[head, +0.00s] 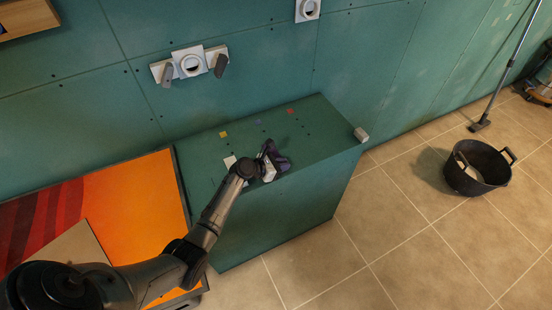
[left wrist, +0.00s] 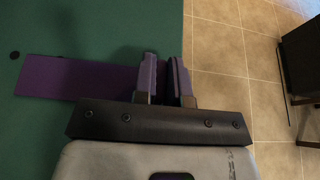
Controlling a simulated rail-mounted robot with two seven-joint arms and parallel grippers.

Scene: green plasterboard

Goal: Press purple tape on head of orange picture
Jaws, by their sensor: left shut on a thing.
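The orange picture (head: 130,200) leans at the left of the head view, with red bands on its left part. My left arm passes in front of its lower right. My left gripper (head: 280,160) is over the top of the green box. In the left wrist view, its two fingers (left wrist: 165,62) are close together, shut on the purple tape. The purple tape (left wrist: 75,78) shows there as a flat strip reaching left from the fingers, over a green surface. In the head view I cannot make out the tape clearly from the gripper. My right gripper is not in view.
The green box (head: 290,210) stands against the green wall, with yellow (head: 223,134), blue (head: 258,121) and red (head: 290,111) patches on top. A small pale block (head: 361,134) sits at its right edge. A black bucket (head: 478,167) stands on the open tiled floor at right.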

